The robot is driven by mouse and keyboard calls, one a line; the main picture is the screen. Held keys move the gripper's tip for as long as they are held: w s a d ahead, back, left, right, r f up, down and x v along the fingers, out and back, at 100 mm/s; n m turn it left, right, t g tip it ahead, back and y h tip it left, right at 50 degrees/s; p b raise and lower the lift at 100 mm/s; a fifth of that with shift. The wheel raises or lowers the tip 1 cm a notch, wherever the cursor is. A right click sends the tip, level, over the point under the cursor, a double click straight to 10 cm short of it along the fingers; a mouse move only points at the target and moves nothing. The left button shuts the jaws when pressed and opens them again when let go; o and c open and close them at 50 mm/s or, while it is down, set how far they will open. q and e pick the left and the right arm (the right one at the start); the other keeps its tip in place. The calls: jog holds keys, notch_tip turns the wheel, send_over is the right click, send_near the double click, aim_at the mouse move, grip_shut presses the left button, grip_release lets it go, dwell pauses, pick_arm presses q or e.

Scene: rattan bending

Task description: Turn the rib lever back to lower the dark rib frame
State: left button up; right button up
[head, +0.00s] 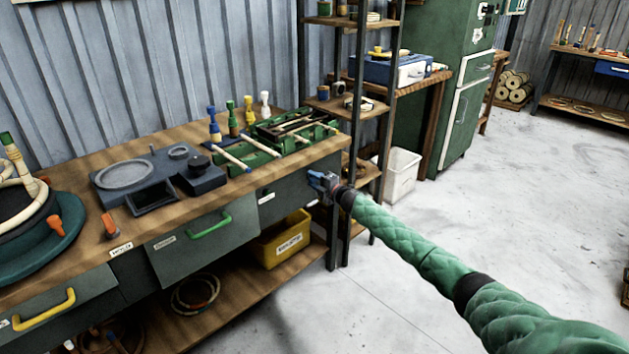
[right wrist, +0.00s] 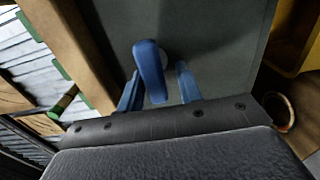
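The blue rib lever (right wrist: 150,72) shows in the right wrist view, on a round pivot on the bench's grey front panel. My right gripper (right wrist: 160,88) has one blue finger on each side of the lever, with gaps visible, so it is open around it. In the head view my right gripper (head: 320,183) is at the bench's right front corner; I cannot clearly separate lever from fingers there. The dark rib frame (head: 270,133) sits among green fixtures on the bench top, with pale rods around it; its exact height is hard to tell. My left gripper is out of view.
A yellow bin (head: 284,240) is on the lower shelf. A metal shelf rack (head: 345,60) stands close behind the right end. The floor (head: 330,310) in front is clear.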

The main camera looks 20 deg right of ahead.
jog(key=shift+o, duration=0.2)
jog(key=shift+d+r, duration=0.1)
jog(key=shift+r, duration=0.05)
jog(key=v, duration=0.7)
jog(key=shift+s, duration=0.35)
jog(key=shift+d, duration=0.15)
